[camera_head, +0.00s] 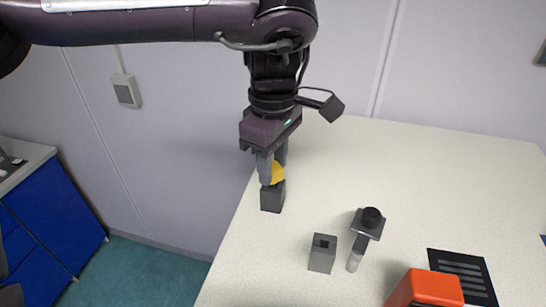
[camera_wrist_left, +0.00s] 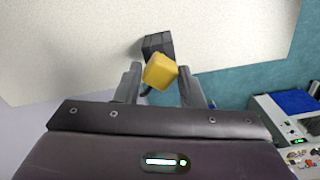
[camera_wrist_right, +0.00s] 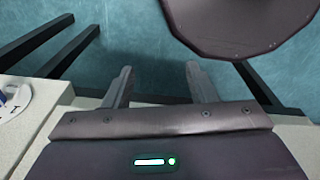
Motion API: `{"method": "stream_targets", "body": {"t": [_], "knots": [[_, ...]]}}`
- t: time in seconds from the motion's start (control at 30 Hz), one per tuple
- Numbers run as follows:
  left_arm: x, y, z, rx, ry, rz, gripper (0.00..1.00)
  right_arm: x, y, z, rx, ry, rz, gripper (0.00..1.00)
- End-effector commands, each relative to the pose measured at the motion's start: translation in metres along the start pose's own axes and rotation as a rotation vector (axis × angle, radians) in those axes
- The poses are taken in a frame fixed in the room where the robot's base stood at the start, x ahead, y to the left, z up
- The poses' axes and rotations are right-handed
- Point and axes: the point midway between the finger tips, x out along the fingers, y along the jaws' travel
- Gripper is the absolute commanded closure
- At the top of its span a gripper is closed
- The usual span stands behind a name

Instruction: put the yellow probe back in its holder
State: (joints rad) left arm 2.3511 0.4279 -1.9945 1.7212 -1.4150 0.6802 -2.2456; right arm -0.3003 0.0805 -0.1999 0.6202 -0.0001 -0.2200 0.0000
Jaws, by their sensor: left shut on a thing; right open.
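The yellow probe (camera_head: 278,173) is between the fingers of my left gripper (camera_head: 271,168), which is shut on it. The probe's yellow part also shows in the left wrist view (camera_wrist_left: 160,71). A dark grey block-shaped holder (camera_head: 272,197) stands right below the probe near the table's left edge, and it shows just beyond the probe in the left wrist view (camera_wrist_left: 157,44). The yellow part looks turned relative to the block. I cannot tell whether the probe's lower end is inside the block. My right gripper (camera_wrist_right: 160,82) is open and empty, away from the probe.
A grey block with a square opening (camera_head: 322,254) stands on the white table (camera_head: 440,175). Beside it are a dark stand with a round black top (camera_head: 371,217), an orange-red object (camera_head: 428,288) and a black slotted panel (camera_head: 463,272). The table's back is clear.

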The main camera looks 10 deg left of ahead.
Motion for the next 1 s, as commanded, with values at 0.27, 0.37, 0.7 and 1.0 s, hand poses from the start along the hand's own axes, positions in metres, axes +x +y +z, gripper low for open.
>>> {"method": "stream_targets", "body": {"t": [0.27,0.37,0.7,1.0], "knots": [[0.010,0.000,0.000,0.000,-0.001,0.001,0.87,0.005,0.000,0.000,0.000,0.000,0.000,0.49],[0.014,0.000,0.000,0.000,-0.001,0.001,0.87,0.006,0.000,0.001,0.000,0.000,0.000,0.49],[0.015,0.000,0.000,0.000,-0.001,0.001,0.39,0.006,0.000,0.000,0.000,0.000,0.000,0.49],[0.010,0.000,0.000,0.000,0.000,0.001,0.39,0.001,0.000,0.000,0.000,0.000,0.000,0.49]]}}
